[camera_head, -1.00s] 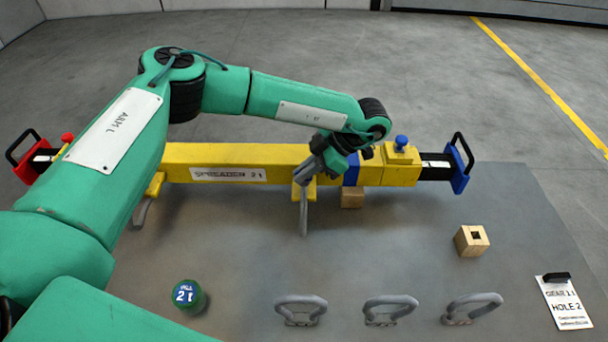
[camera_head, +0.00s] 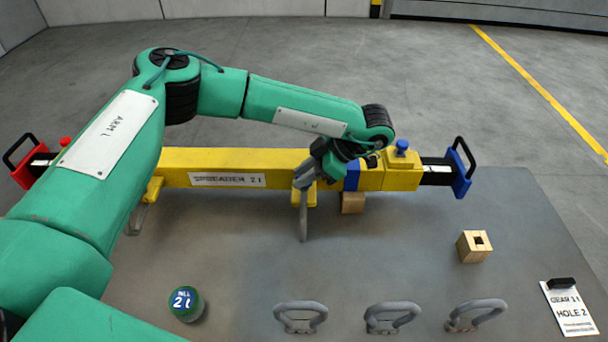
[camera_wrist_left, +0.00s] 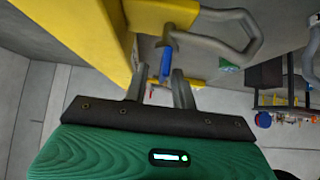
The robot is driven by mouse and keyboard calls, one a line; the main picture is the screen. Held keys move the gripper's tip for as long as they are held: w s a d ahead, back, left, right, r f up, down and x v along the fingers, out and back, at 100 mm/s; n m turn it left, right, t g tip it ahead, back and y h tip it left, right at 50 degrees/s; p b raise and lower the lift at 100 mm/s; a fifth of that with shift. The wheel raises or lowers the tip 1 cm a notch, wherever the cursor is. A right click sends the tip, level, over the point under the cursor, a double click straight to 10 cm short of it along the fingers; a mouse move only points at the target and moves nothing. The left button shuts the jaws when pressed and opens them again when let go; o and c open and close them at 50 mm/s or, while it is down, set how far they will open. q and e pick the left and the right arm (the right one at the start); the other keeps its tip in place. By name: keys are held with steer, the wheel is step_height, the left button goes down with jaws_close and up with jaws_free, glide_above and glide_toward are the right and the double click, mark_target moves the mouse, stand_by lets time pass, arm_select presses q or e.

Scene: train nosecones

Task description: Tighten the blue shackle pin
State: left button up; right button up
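The yellow spreader beam (camera_head: 180,165) lies across the table. A grey shackle (camera_head: 304,222) hangs at a yellow lug (camera_head: 311,196) under the beam; it also shows in the left wrist view (camera_wrist_left: 218,47). The blue shackle pin (camera_wrist_left: 165,66) shows in the left wrist view just beyond and between my left fingertips. My left gripper (camera_head: 304,181) is beside the lug, and its two fingers (camera_wrist_left: 158,80) stand apart with a gap visible on both sides of the pin. In the head view the gripper hides the pin. My right gripper is not in view.
Several loose grey shackles (camera_head: 392,318) stand along the front of the table. A wooden block with a hole (camera_head: 474,247) is at right, a green ball (camera_head: 187,304) at front left, and a tag (camera_head: 568,310) at front right. A blue end handle (camera_head: 461,172) closes the beam's right end.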

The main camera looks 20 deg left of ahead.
arm_select(q)
steer(key=shift+f, duration=0.15)
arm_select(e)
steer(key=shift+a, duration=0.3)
arm_select(q)
steer(key=shift+d, duration=0.1)
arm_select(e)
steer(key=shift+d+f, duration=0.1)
